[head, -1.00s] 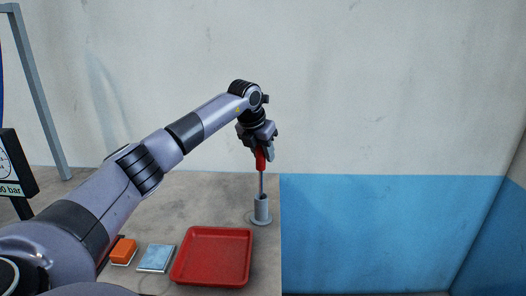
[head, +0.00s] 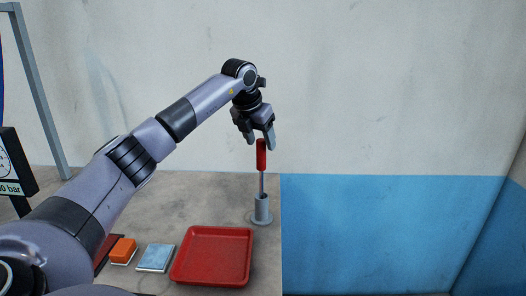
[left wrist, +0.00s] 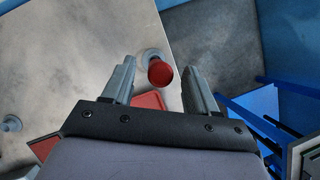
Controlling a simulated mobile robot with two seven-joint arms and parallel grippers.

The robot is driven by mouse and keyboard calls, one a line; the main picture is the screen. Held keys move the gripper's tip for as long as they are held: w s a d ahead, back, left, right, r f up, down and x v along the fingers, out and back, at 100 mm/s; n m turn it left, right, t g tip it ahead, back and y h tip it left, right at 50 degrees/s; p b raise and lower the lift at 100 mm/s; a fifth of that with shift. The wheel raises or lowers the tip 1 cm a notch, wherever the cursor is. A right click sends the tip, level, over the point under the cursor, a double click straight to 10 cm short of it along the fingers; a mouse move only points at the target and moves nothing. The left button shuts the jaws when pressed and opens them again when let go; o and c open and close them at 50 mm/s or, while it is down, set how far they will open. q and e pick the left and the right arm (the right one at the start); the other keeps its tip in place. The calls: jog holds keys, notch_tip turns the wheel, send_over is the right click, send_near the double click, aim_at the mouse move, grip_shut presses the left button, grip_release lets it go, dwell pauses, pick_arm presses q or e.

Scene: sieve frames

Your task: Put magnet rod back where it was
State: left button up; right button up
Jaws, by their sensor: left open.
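The magnet rod (head: 261,155) has a red handle and a thin metal shaft. It stands upright with its lower end in a grey cylindrical holder (head: 262,209) near the table's right edge. In the left wrist view the red handle (left wrist: 160,74) shows end-on, with the holder's base partly hidden behind it. My left gripper (head: 261,145) is open and empty just above the handle, its fingers apart from it. In the left wrist view the handle lies between and beyond the open fingertips. My right gripper does not show.
A red tray (head: 213,284) lies in front of the holder. A blue-topped flat pad (head: 156,258) and an orange block (head: 123,250) lie left of it. The table (head: 205,195) ends just right of the holder. A pressure display (head: 12,165) stands at far left.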

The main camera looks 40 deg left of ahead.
pick_arm(q)
jog(key=v, duration=0.7)
dwell(0.5)
